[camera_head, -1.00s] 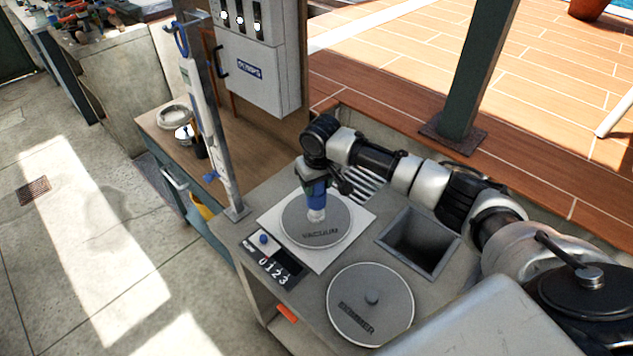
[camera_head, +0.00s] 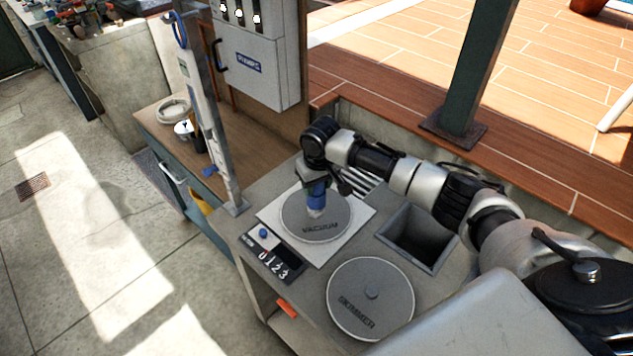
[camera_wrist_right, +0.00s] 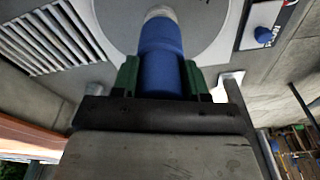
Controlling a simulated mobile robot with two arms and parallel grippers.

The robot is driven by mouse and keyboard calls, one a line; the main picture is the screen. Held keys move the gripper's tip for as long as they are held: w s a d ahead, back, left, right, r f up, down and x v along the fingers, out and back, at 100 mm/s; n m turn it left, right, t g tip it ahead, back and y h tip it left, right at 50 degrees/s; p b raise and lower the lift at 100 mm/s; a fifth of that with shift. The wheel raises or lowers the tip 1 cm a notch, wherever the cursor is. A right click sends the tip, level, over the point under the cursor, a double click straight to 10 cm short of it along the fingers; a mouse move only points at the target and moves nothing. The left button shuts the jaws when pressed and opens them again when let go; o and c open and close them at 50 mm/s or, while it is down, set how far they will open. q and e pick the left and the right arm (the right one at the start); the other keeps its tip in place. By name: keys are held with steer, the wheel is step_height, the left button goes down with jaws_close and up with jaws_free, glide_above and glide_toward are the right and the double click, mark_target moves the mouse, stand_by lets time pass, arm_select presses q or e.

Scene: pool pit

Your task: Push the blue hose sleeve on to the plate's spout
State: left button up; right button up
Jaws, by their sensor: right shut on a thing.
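The blue hose sleeve (camera_head: 317,190) stands upright over the round grey plate marked VACUUM (camera_head: 325,229). My right gripper (camera_head: 314,181) is above the plate and shut on the sleeve. In the right wrist view the sleeve (camera_wrist_right: 161,62) sits between two green fingers. The pale spout (camera_wrist_right: 160,12) shows at the sleeve's far end; in the head view its pale part (camera_head: 316,212) shows just below the sleeve. The sleeve's end meets the spout; how far it overlaps I cannot tell. My left gripper is not in view.
A grey lid marked SKIMMER (camera_head: 371,299) lies in front. A square open well (camera_head: 417,238) is right of the plate. A dial panel with numbers (camera_head: 272,257) lies at its left. A metal post (camera_head: 215,140) and a pump box (camera_head: 255,58) stand behind.

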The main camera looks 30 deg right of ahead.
steer(key=shift+f, duration=0.2)
steer(key=shift+f, duration=0.65)
steer(key=shift+f, duration=0.4)
stand_by(1.0)
steer(key=o, duration=1.2)
steer(key=shift+c, duration=0.2)
steer(key=shift+r, duration=0.15)
steer(key=shift+r+p, duration=2.4)
steer(key=shift+p, duration=0.3)
